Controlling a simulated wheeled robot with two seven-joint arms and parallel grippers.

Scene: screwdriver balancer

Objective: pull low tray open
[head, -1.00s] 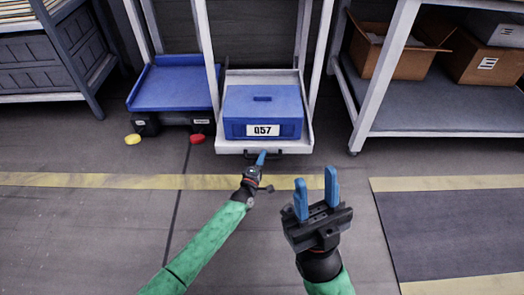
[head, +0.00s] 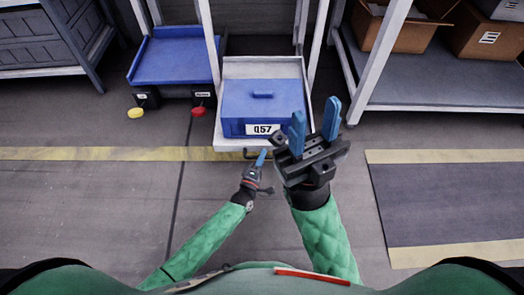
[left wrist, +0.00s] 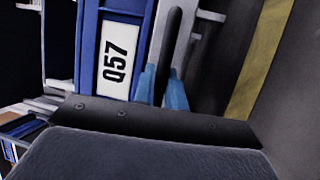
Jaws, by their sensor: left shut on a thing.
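The low tray (head: 228,142) is white and stands out toward me from the front of a white-framed rack. It holds a blue lidded box (head: 262,100) with a Q57 label. My left gripper (head: 260,159) is shut on the dark handle (head: 248,154) at the tray's front. The left wrist view shows its blue fingers (left wrist: 162,82) at the handle (left wrist: 174,35), beside the box's label (left wrist: 117,58). My right gripper (head: 315,122) is open and empty, fingers upward, and covers the tray's right front corner in the head view.
A blue platform (head: 175,58) stands left of the tray, with a yellow button (head: 135,113) and a red button (head: 199,112) at floor level. A shelf with cardboard boxes (head: 392,34) is at the right. The floor in front is clear.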

